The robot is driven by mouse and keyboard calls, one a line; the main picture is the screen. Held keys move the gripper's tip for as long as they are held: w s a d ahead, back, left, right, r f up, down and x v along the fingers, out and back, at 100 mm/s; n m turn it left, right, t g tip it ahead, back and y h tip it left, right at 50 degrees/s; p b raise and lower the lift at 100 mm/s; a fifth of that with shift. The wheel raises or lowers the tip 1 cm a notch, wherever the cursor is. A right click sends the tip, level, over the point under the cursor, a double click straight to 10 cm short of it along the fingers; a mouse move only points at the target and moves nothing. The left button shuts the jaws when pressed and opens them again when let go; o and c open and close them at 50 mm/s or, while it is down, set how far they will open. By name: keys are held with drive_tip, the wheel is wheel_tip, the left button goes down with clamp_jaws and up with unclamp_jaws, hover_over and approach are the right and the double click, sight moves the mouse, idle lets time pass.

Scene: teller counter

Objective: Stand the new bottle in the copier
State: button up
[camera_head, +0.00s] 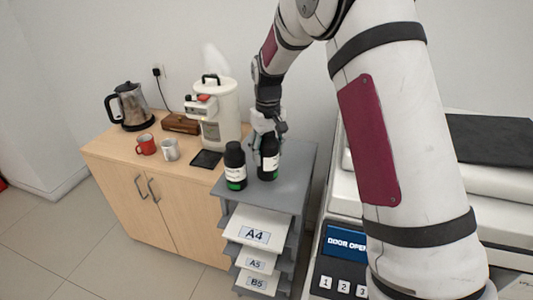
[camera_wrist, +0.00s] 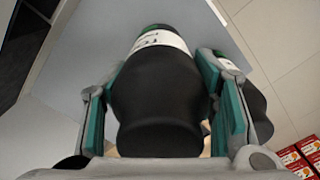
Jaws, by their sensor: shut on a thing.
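My gripper (camera_head: 268,122) is shut on a black bottle (camera_head: 269,160) with a white label and a green band. This held bottle (camera_wrist: 157,92) fills the middle of the wrist view between the two finger pads. It is upright on or just above the grey top of the paper rack; I cannot tell if it touches. A second, similar black bottle (camera_head: 235,165) stands upright on the rack, just left of the held one. The copier (camera_head: 340,240) is at the right, partly hidden by my arm. Its panel (camera_head: 346,243) reads "DOOR OPEN". I cannot see the bottle's place inside it.
The grey paper rack (camera_head: 297,180) has trays labelled A4, A5 and B5. A wooden cabinet (camera_head: 130,178) at the left carries a kettle (camera_head: 131,106), a red mug (camera_head: 146,144), a pale mug (camera_head: 170,150) and a white machine (camera_head: 222,112). Red boxes (camera_wrist: 296,160) show in the wrist view.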

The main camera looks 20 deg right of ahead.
drive_tip(key=shift+w+d+f+p, duration=0.15)
drive_tip(key=shift+w+f+p, duration=0.1)
drive_tip(key=shift+w+f, duration=0.75)
drive_tip(key=shift+w+d+f+p, duration=0.1)
drive_tip(key=shift+w+f+p, duration=0.15)
drive_tip(key=shift+w+f, duration=0.7)
drive_tip(key=shift+f, duration=0.15)
drive_tip(key=o, duration=1.4)
